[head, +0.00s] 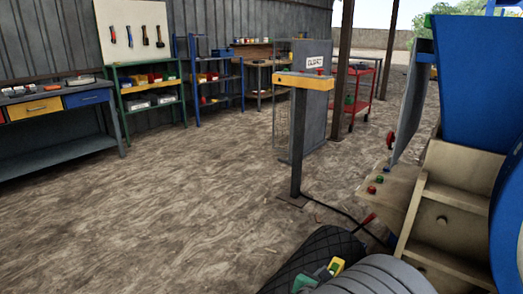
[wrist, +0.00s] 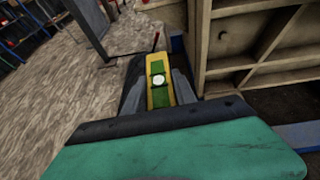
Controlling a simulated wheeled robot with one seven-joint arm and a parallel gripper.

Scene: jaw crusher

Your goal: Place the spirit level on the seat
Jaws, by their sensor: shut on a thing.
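The spirit level (wrist: 158,98) is yellow with a green middle and a pale round spot. It lies between the two grey fingers of my gripper (wrist: 158,82) in the wrist view, and the gripper is shut on it. In the head view a yellow end of the level (head: 337,265) shows at the bottom, beside green parts of my gripper (head: 322,273). A black surface with a diamond pattern (head: 312,254) lies just behind it in the head view. I cannot tell whether this is the seat, or whether the level touches it.
A beige ribbed machine frame (head: 440,215) with a blue hopper (head: 470,80) stands close on the right. A post with a yellow top (head: 300,82) stands ahead, its cable on the ground. A red-tipped lever (head: 364,222) rises near the black surface. The floor at left is clear.

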